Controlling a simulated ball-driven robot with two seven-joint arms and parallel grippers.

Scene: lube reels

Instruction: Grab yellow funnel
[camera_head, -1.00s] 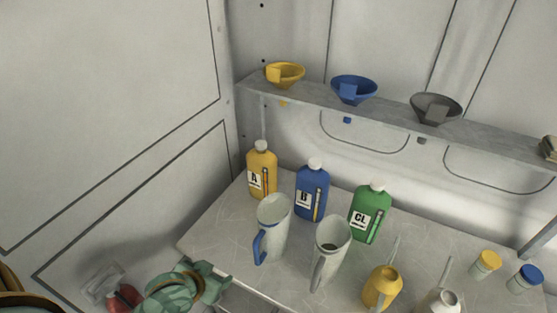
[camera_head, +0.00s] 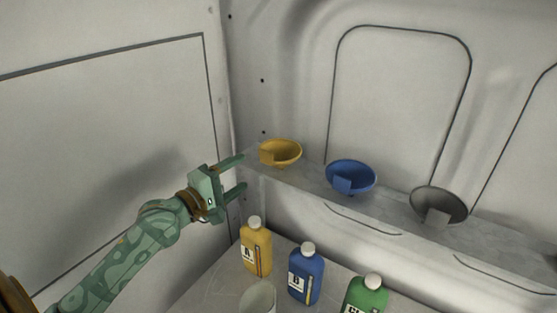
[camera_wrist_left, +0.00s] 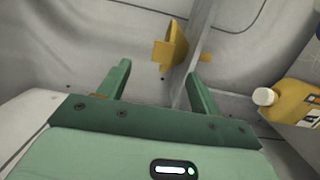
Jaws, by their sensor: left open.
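The yellow funnel (camera_head: 281,152) sits at the left end of the shelf, its wide mouth up and a square tab on its near side. In the left wrist view the funnel (camera_wrist_left: 174,45) shows ahead of the fingertips, a little right of the middle between them. My left gripper (camera_head: 243,174) is open and empty, just left of the funnel and apart from it, fingers pointing right toward it. In the left wrist view the gripper (camera_wrist_left: 160,72) has its two green fingers spread wide. My right gripper does not show.
The shelf (camera_head: 305,180) also holds a blue funnel (camera_head: 351,177) and a grey funnel (camera_head: 439,205). Below stand yellow (camera_head: 257,252), blue (camera_head: 305,278) and green (camera_head: 366,297) bottles and a pitcher (camera_head: 258,299). The wall is close on the left.

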